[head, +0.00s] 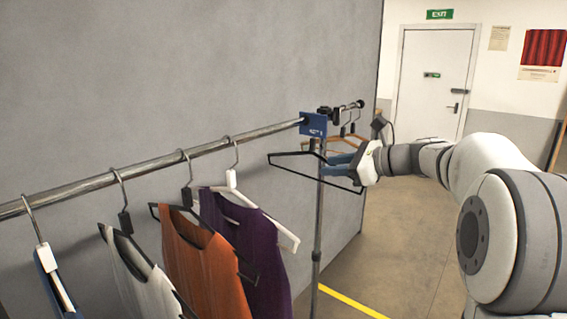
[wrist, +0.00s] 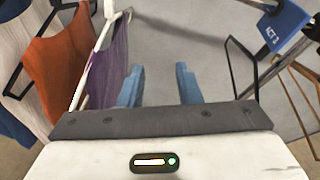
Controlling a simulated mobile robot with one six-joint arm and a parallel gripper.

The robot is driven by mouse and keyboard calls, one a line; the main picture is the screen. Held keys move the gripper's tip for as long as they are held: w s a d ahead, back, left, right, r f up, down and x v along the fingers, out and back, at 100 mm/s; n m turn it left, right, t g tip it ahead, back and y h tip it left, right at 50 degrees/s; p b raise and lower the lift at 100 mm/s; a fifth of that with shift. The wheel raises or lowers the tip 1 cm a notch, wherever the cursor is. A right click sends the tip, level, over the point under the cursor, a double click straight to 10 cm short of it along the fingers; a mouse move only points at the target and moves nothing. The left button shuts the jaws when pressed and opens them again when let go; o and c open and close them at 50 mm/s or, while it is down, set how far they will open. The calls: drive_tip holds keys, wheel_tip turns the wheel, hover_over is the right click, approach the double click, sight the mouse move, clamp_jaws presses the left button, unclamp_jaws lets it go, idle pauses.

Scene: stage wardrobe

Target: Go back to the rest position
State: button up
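My gripper (head: 342,163) is at the end of my arm near the rack's upright post in the head view. In the wrist view its two blue fingers (wrist: 160,84) stand apart with nothing between them, so it is open and empty. An empty black hanger (head: 290,154) hangs beside the blue sign, overlapping the gripper in the head view. In the wrist view this black hanger (wrist: 230,68) is right of the fingers, apart from them. Nothing in view marks a rest position.
A metal rail (head: 90,184) carries an orange top (head: 205,265), a purple top (head: 258,240), a white top (head: 135,275) and a blue garment. A blue sign (head: 313,124), reading "ACT 2" in the wrist view, divides it. Floor (head: 400,240) is open near the door (head: 432,80).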

drive_tip(key=s+a+f+n+g+h, duration=0.25)
drive_tip(key=s+f+n, duration=0.3)
drive_tip(key=s, duration=0.35)
drive_tip(key=s+a+f+n+g+h, duration=0.1)
drive_tip(key=s+f+n+g+h, duration=0.15)
drive_tip(key=s+f+n, duration=0.5)
drive_tip(key=s+d+f+n+h, duration=0.3)
drive_tip(key=s+n, duration=0.1)
drive_tip(key=s, duration=0.4)
drive_tip(key=s+d+f+n+h, duration=0.3)
drive_tip(key=s+f+n+h, duration=0.1)
drive_tip(key=s, duration=0.4)
drive_tip(key=shift+d+f, duration=0.2)
